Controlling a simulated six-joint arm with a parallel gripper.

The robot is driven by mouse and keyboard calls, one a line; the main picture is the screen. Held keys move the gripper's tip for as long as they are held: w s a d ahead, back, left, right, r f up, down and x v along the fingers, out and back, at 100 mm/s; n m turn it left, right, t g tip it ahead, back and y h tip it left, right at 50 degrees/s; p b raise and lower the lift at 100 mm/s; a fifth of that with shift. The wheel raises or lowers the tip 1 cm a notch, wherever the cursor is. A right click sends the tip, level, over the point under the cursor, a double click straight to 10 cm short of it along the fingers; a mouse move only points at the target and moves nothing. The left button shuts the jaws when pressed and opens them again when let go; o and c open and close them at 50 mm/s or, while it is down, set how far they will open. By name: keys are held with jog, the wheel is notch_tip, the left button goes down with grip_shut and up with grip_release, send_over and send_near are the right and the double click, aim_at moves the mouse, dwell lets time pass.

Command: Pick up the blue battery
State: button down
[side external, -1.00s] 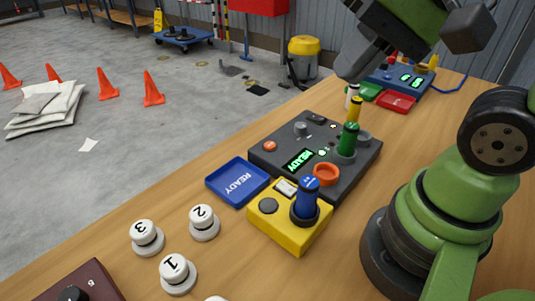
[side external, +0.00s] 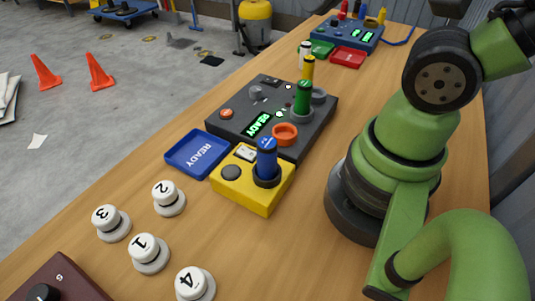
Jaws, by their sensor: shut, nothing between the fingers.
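The blue battery (side external: 266,160) stands upright in a dark round socket on the yellow box (side external: 236,188), near the middle of the side external view. Its lower end is hidden in the socket. My gripper is outside the picture, so its fingers and their distance from the battery cannot be seen. Nothing touches the visible part of the battery.
A dark console (side external: 226,105) with a READY display holds a green battery (side external: 302,99) just behind. Several numbered white knobs stand in front. A yellow battery (side external: 308,68) stands farther back.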

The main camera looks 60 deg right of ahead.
dwell(0.4)
jog(key=c, duration=0.7)
grip_release()
jog(key=shift+o, duration=0.2)
jog(key=n+g+h, duration=0.2)
jog(key=g, duration=0.5)
send_over(267, 142)
jog(key=f, duration=1.2)
jog(key=shift+w+a+f, duration=0.3)
jog(key=shift+w, duration=0.1)
notch_tip(267, 142, down, 5)
jog(key=shift+s, duration=0.1)
jog(key=f, duration=0.4)
jog(key=shift+s+d+f, duration=0.15)
jog(key=shift+s+d, duration=0.15)
jog(key=shift+s, duration=0.05)
jog(key=shift+f, duration=0.45)
